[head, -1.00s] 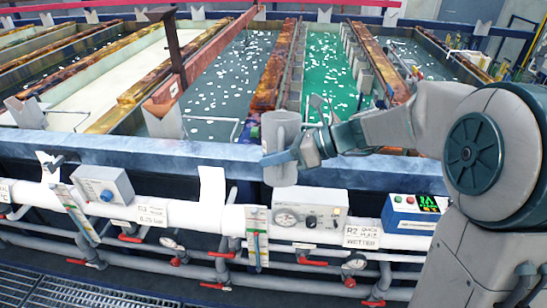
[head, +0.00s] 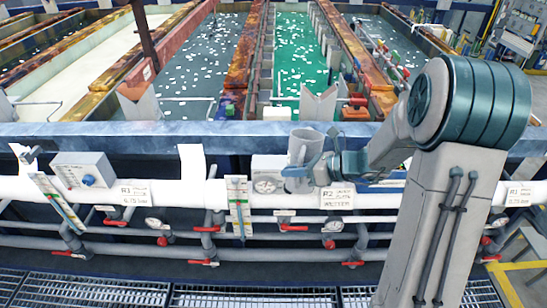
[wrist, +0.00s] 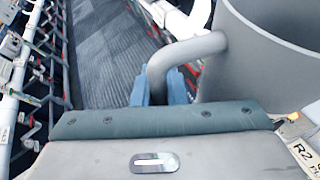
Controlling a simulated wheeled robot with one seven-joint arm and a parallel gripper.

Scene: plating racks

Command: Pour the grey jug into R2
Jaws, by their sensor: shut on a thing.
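The grey jug (head: 301,150) is upright in the head view, in front of the blue rail and the white pipe. My gripper (head: 312,171) is shut on its handle; the wrist view shows the fingers (wrist: 163,88) around the handle (wrist: 185,50), with the jug's wall (wrist: 270,55) at right. The jug's contents are hidden. The R2 label (head: 337,199), reading "WETTER", hangs on the pipe just below and right of the jug; part of it shows in the wrist view (wrist: 303,150). A tank of green liquid (head: 300,88) lies behind the jug, beyond the rail.
The blue rail (head: 100,137) runs across between me and the tanks. A grey-blue tank (head: 190,85) with floating white bits lies left of the green one. The R3 (head: 135,193) and R1 (head: 517,195) labels are on the pipe. Gauges and red valves line the pipes below.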

